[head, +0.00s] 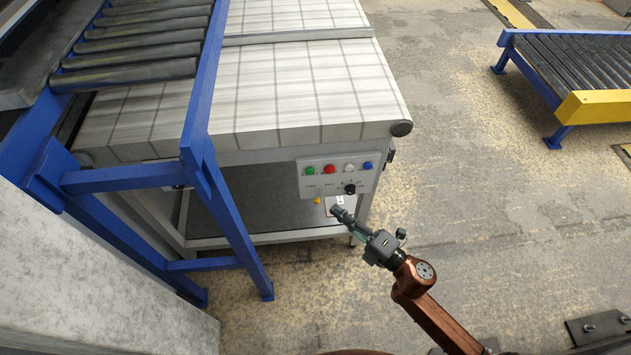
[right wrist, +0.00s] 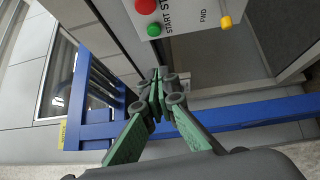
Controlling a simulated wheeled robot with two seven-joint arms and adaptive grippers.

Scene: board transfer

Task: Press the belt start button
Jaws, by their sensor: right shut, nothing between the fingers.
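The control panel (head: 338,178) is a light plate on the front of the conveyor table. Its green button (head: 310,170) is at the left of a row, beside a red button (head: 330,169). In the right wrist view the green button (right wrist: 154,29) and the red button (right wrist: 146,6) are near the top edge, by the printed words START and STOP. My right gripper (head: 339,212) is shut and empty, below the panel in the head view. In the wrist view its fingertips (right wrist: 163,86) appear apart from the green button. My left gripper is not in view.
The panel also has a white button (head: 349,167), a blue button (head: 368,165) and a black knob (head: 350,189). A blue roller frame (head: 205,150) stands left of the panel. Another roller conveyor (head: 570,60) is at the upper right. The floor right of the table is open.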

